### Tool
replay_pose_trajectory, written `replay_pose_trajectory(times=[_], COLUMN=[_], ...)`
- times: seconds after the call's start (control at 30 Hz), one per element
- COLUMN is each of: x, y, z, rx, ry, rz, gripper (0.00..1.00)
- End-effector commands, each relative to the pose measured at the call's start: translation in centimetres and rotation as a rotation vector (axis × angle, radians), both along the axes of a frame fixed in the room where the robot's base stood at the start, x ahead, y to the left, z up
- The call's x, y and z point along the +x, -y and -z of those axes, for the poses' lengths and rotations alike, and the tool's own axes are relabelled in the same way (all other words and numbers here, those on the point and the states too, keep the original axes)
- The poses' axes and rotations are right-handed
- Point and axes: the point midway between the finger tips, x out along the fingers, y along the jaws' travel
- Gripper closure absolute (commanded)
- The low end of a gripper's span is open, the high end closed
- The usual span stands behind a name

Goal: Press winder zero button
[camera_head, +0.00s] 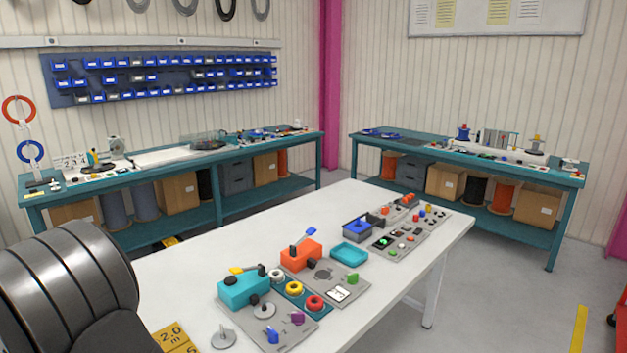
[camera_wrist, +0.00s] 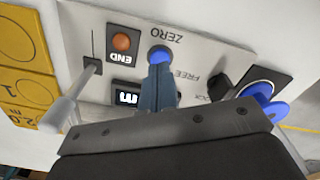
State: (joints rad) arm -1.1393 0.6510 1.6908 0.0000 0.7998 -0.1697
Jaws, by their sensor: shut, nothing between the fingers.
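In the wrist view, the blue zero button (camera_wrist: 159,54) sits on a light grey panel (camera_wrist: 210,56) beside the word ZERO, which appears upside down. My gripper (camera_wrist: 160,72) is shut and empty. Its fingertips are at the button and cover its lower edge in the picture. I cannot tell whether they touch it or hover just above it. An orange-brown END button (camera_wrist: 121,42) is left of the zero button. A small dark display (camera_wrist: 126,98) is partly hidden by the fingers. Neither my gripper nor the zero button can be made out in the head view.
In the wrist view, a grey lever (camera_wrist: 70,110) stands left of the fingers and a blue knob (camera_wrist: 262,92) is at right. Yellow length cards (camera_wrist: 25,65) lie at the left.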

Motion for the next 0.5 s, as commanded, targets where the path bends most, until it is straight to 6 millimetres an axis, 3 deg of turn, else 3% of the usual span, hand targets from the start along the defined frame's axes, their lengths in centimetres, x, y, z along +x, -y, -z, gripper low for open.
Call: replay_pose_trajectory(times=[0.5], x=[0.00], y=[0.01], z=[0.36], rx=[-0.001], ry=[0.000], rz=[0.000], gripper=[1.00])
